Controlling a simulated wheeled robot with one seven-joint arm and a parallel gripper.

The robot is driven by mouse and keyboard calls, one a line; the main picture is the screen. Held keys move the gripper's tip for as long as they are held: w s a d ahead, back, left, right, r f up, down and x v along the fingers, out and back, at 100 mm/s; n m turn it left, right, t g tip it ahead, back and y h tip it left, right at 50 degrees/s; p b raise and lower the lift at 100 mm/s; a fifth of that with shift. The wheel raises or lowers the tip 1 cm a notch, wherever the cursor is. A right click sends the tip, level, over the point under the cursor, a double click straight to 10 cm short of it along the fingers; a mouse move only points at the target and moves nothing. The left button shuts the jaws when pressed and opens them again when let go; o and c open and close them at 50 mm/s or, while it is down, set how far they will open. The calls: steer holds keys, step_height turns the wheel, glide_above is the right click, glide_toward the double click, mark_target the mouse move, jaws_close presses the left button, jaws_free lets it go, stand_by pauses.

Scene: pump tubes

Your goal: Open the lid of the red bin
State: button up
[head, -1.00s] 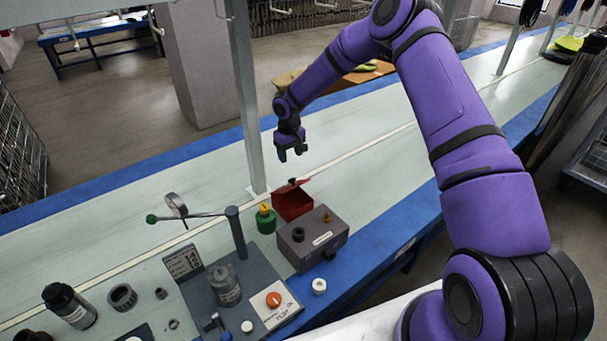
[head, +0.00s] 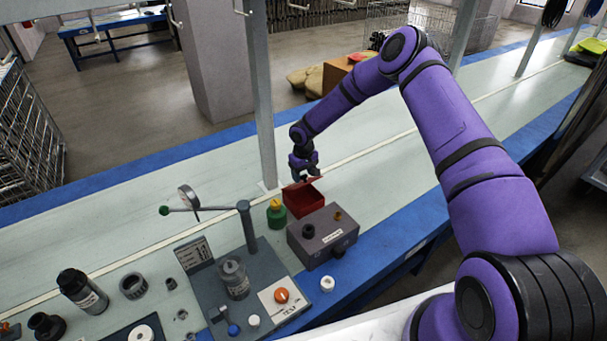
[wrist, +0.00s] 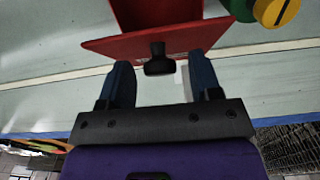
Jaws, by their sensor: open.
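The red bin (head: 304,204) stands on the bench behind a grey box. Its red lid (head: 314,182) is tilted up at the bin's far side, and the bin's inside partly shows. In the wrist view the lid (wrist: 105,47) lies across the top middle, with a black knob (wrist: 159,66) on it. My gripper (head: 305,176) is at the lid in the head view, hiding part of it. Its two fingers are apart, one on each side of the knob, with gaps visible between. It grips nothing.
A green jar with a yellow cap (head: 276,212) stands close left of the bin. The grey box (head: 322,235) stands in front. A grey post (head: 263,110) rises behind at the left.

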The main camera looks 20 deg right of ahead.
jaws_close()
steer(key=shift+w+a+r+g+h, duration=0.2)
steer(key=shift+w+r+g+h, duration=0.1)
steer(key=shift+w+g, duration=0.45)
steer(key=shift+w+a+r+g+h, duration=0.15)
steer(key=shift+w+a+r+g, duration=0.15)
steer(key=shift+w+g, duration=0.4)
steer(key=shift+w+a+r+g+h, duration=0.15)
steer(key=shift+w+r+g+h, duration=0.15)
steer(key=shift+w+g, duration=0.45)
jaws_free()
steer(key=shift+r, duration=0.15)
steer(key=s+r, duration=0.2)
steer(key=s, duration=0.6)
steer(key=s+r, duration=0.2)
steer(key=s, duration=0.6)
steer(key=shift+r, duration=0.4)
